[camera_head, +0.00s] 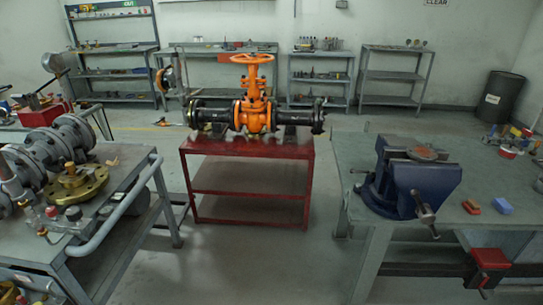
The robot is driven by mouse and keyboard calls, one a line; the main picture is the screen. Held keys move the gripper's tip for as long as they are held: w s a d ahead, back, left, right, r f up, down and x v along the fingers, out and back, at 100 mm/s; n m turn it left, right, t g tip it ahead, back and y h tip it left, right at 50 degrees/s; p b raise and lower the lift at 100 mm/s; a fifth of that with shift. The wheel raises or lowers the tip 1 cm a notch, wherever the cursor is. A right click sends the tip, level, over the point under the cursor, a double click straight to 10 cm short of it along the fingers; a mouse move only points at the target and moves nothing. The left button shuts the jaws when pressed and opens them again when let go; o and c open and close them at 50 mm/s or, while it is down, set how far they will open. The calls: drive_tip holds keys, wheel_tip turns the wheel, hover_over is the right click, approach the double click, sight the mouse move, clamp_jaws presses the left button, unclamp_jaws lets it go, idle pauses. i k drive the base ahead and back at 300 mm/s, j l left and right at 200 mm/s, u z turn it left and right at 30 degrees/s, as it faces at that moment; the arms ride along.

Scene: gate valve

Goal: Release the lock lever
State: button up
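An orange gate valve (256,113) stands upright in a black pipe (212,114) on a red table (250,147). I cannot make out a lock lever on the valve at this size. My gripper is not in this view, and nothing is seen touching the valve.
A grey workbench (130,190) with flanged pipe parts stands at left. A grey bench (480,225) with a blue vise (412,183) stands at right. Floor is free before the red table. Shelves (396,75) and a dark barrel (499,98) are behind.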

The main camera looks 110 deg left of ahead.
sight(371, 172)
drive_tip(key=u, duration=0.45)
drive_tip(key=j+u, duration=0.1)
drive_tip(key=u, duration=0.75)
drive_tip(key=i+j+u, duration=0.1)
drive_tip(key=u, duration=0.75)
drive_tip(key=i+u, duration=0.1)
drive_tip(key=u, duration=0.75)
drive_tip(key=i+j+u, duration=0.1)
drive_tip(key=i+u, duration=0.4)
drive_tip(key=i+l+u, duration=0.1)
drive_tip(key=i+u, duration=0.35)
